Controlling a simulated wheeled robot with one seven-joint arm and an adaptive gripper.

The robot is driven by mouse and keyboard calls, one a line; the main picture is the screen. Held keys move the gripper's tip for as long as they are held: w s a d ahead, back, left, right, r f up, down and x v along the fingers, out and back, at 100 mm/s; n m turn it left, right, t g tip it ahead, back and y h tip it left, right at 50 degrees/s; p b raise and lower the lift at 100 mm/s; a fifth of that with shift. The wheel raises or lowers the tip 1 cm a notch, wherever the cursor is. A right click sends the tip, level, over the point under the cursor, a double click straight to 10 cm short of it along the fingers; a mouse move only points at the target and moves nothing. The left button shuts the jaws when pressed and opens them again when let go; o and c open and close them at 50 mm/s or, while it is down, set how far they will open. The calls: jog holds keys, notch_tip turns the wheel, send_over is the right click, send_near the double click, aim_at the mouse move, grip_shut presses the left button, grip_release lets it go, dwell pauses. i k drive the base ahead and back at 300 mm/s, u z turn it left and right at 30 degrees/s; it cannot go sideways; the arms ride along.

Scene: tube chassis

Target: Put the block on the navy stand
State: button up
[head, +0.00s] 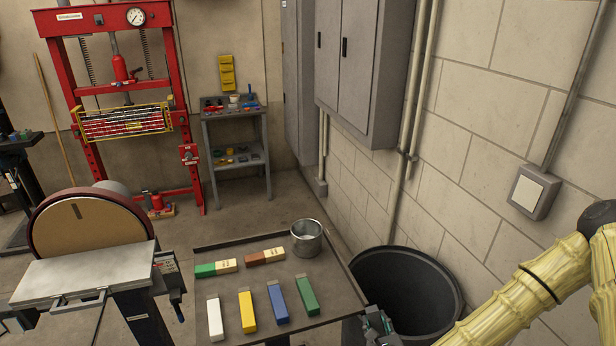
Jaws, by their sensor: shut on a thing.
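My gripper (377,324) shows only in part at the bottom edge, by the near right corner of the bench. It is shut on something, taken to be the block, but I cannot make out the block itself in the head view. I cannot pick out a navy stand. A blue bar (278,303) lies on the bench top, between a yellow bar and a green bar, apart from my gripper.
The bench (330,262) holds white (215,318), yellow (247,311) and green (307,295) bars, two cream-labelled bars and a metal can (307,238). A dark bin (405,290) stands right of it. A disc sander (90,235) stands left. A block wall closes the right.

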aim_at(332, 290)
jog(key=k, duration=0.5)
jog(key=u, duration=1.75)
jog(key=k, duration=0.5)
jog(key=z, duration=1.2)
